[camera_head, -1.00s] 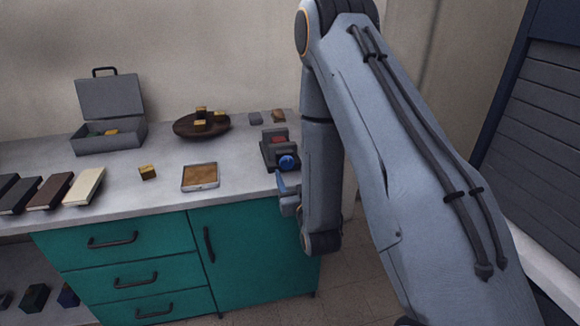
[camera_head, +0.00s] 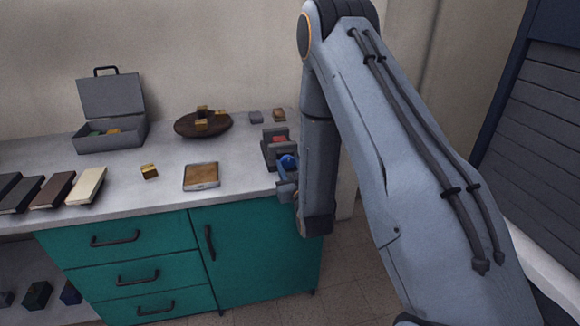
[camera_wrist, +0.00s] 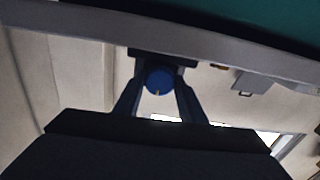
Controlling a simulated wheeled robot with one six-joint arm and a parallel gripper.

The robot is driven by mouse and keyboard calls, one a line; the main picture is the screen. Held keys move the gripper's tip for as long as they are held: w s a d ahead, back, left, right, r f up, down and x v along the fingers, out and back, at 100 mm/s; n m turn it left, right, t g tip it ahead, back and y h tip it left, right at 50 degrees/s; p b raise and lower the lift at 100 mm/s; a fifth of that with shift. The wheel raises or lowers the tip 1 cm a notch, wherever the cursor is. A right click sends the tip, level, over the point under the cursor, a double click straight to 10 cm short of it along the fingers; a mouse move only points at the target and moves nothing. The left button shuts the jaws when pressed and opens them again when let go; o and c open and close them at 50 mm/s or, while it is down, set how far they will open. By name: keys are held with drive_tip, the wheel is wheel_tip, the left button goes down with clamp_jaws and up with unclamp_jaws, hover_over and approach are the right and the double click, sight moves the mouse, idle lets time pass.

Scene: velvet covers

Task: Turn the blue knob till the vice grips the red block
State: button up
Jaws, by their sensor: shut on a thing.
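The dark grey vice (camera_head: 267,152) stands at the counter's right end, near the front edge. The red block (camera_head: 280,140) sits in its upper part; whether both jaws touch it is too small to tell. The blue knob (camera_head: 288,161) is on the vice's front side and faces me. My gripper (camera_head: 286,172) is at the knob, partly hidden by my arm. In the wrist view, the blue knob (camera_wrist: 159,80) lies between the two fingertips of my gripper (camera_wrist: 158,84), which is shut on it. A small pale mark shows on the knob's face.
A brown-topped rectangular item (camera_head: 202,176) and a small gold block (camera_head: 149,171) lie left of the vice. A round dark tray (camera_head: 184,126) with gold blocks, an open grey toolbox (camera_head: 108,135) and several books (camera_head: 87,186) are farther left. The teal cabinet (camera_head: 255,245) is below.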

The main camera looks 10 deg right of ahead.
drive_tip(key=shift+m, duration=0.5)
drive_tip(key=m, duration=0.3)
drive_tip(key=shift+b, duration=0.35)
drive_tip(key=m, duration=0.4)
drive_tip(key=shift+b, duration=0.4)
drive_tip(key=m, duration=0.4)
drive_tip(key=shift+b, duration=0.3)
drive_tip(key=shift+m, duration=1.9)
drive_tip(key=o, duration=1.1)
